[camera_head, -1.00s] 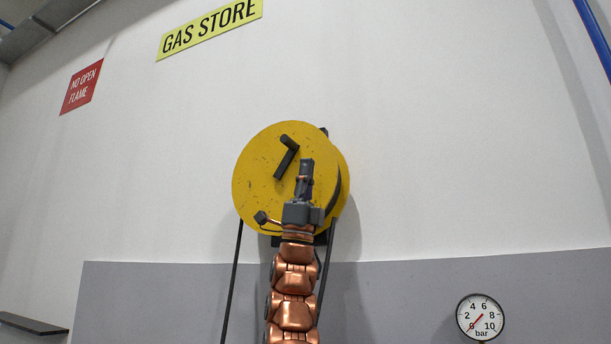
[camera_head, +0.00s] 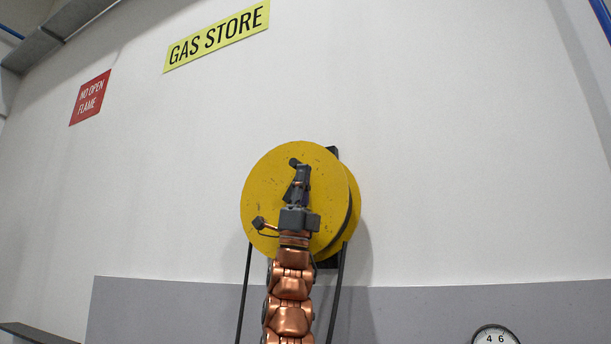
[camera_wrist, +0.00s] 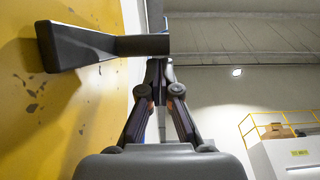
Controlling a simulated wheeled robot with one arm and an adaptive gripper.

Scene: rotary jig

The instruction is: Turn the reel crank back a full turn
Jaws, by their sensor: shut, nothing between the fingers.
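The yellow reel (camera_head: 262,195) is mounted on the wall, its round face towards me. Its dark crank handle (camera_head: 294,161) shows near the top of the face; my gripper hides most of the crank arm in the head view. In the wrist view the crank (camera_wrist: 75,46) stands out from the yellow face (camera_wrist: 40,110) at left, with its handle (camera_wrist: 145,45) reaching right. My gripper (camera_head: 302,169) is shut and empty. In the wrist view its fingertips (camera_wrist: 158,66) lie just below the handle's end, very near it; I cannot tell whether they touch.
A pressure gauge (camera_head: 495,335) is low at the right. A dark ledge (camera_head: 40,332) is at the lower left. Dark straps (camera_head: 245,290) hang below the reel. The wrist view shows a white unit with a yellow rail (camera_wrist: 272,122) at the right.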

